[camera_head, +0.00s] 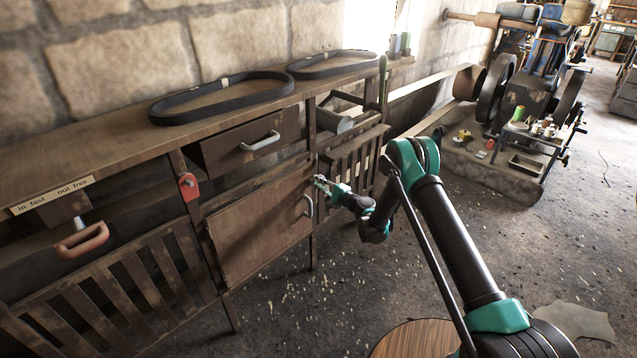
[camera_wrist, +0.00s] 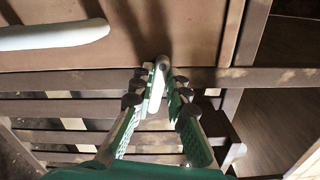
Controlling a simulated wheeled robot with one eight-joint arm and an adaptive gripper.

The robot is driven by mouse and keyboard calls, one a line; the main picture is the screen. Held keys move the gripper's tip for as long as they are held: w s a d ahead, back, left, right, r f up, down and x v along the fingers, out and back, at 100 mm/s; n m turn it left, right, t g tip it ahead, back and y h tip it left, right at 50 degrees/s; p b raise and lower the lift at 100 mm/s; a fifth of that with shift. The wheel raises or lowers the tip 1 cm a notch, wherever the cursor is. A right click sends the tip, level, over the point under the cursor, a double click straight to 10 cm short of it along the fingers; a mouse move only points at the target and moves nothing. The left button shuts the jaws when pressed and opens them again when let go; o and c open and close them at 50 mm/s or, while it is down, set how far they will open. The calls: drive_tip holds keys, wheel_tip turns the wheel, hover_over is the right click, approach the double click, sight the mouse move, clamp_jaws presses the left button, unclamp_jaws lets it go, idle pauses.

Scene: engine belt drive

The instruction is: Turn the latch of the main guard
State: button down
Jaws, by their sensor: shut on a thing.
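The main guard appears to be the brown hinged panel (camera_head: 258,225) in the cabinet front, with a pale bar handle (camera_head: 308,205) near its right edge. In the wrist view the panel (camera_wrist: 205,35) fills the top, and its handle (camera_wrist: 55,36) is at upper left. The latch (camera_wrist: 157,88) is a small pale lever at the panel's edge. My gripper (camera_wrist: 160,82) is shut on it, with a finger on each side. In the head view my gripper (camera_head: 321,183) is at the panel's upper right edge and hides most of the latch.
A drawer (camera_head: 245,140) is above the panel. A red tag-like part (camera_head: 188,187) is on the post to the left. Two black belts (camera_head: 220,97) lie on the top. A slatted guard (camera_head: 352,165) is right of my gripper. An engine (camera_head: 535,80) stands at back right.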

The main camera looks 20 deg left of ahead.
drive_tip(key=shift+f+n, duration=0.2)
drive_tip(key=shift+n, duration=1)
drive_tip(key=c, duration=1.5)
unclamp_jaws()
drive_tip(key=shift+r, duration=0.1)
wheel_tip(320, 180, up, 10)
drive_tip(key=shift+f, duration=0.1)
